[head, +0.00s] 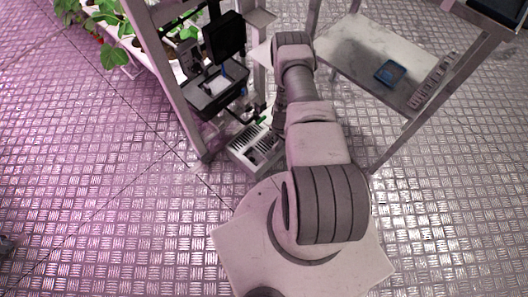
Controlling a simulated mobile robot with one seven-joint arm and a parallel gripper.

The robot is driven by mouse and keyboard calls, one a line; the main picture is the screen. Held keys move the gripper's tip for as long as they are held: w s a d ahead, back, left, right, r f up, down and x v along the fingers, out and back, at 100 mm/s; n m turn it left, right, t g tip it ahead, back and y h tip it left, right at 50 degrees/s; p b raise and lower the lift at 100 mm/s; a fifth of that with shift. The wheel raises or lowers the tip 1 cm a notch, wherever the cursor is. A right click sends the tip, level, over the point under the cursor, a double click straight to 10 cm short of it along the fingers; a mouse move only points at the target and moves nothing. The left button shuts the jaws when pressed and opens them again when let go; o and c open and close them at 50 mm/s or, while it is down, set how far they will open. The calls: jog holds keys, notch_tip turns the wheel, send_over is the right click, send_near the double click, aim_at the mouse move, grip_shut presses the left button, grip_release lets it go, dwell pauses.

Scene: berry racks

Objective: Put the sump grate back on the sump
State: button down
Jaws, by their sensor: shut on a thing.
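A pale box with a slotted, grate-like top (255,145) sits low on the floor at the foot of the rack, just left of my arm. Dark slots show across its top. I cannot tell from here whether the slotted part is seated, tilted or held slightly above the sump. Its right side is partly covered by my arm. My arm reaches up the picture and folds back down beyond its upper joint. My gripper is hidden behind the arm links, so its fingers and what lies between them do not show.
A rack post (172,85) stands left of the box, with a black screen (223,38) and dark tray (213,92) above it. A green part (261,120) lies behind the box. A metal table (365,55) with a blue dish (391,73) stands right. Front floor is clear.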

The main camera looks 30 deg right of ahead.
aim_at(265, 146)
jog(key=a+f, duration=0.1)
jog(key=w+a+f+b, duration=0.1)
jog(key=a, duration=0.1)
jog(key=w+a+f, duration=0.1)
jog(key=a, duration=0.1)
jog(key=shift+w+f+b, duration=0.15)
jog(key=shift+f+b, duration=0.15)
jog(key=shift+b, duration=0.05)
notch_tip(265, 146, down, 4)
jog(key=shift+r+b, duration=0.1)
jog(key=shift+b, duration=0.9)
jog(key=shift+r, duration=0.1)
jog(key=c, duration=1.4)
grip_release()
jog(key=shift+f, duration=0.2)
jog(key=o, duration=0.5)
jog(key=shift+r, duration=0.15)
notch_tip(265, 146, up, 12)
jog(key=p, duration=0.5)
